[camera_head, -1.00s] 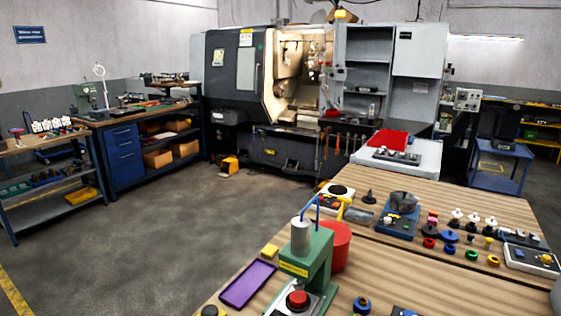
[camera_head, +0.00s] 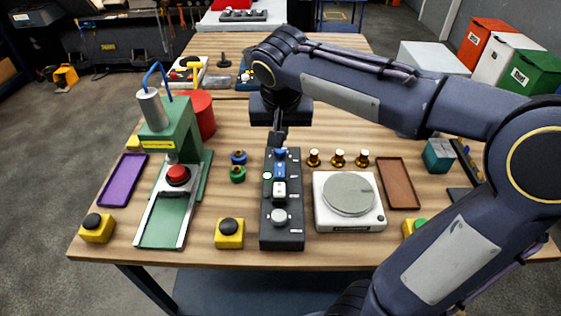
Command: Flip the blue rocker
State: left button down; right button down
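A black control panel (camera_head: 281,238) lies on the wooden table, its long side running away from me. The blue rocker (camera_head: 280,170) sits in its upper half, with a small green round part to its left and a white switch (camera_head: 280,190) below it. A blue round part (camera_head: 280,154) sits above the rocker at the panel's far end. My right gripper (camera_head: 278,142) points down over that far end, just beyond the rocker. Its fingers look together, with nothing seen between them. Whether the tips touch the panel cannot be told. My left gripper is out of view.
A green press (camera_head: 177,130) stands left of the panel, with a purple tray (camera_head: 123,180) beyond. A white scale (camera_head: 348,202), several brass knobs and a brown tray (camera_head: 397,183) are to the right. Yellow button boxes (camera_head: 229,234) line the front edge.

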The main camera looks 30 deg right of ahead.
aim_at(281, 165)
jog(key=x, duration=1.3)
jog(key=shift+s+f+p, duration=0.1)
jog(key=shift+f+p, duration=0.3)
jog(key=shift+f, duration=0.1)
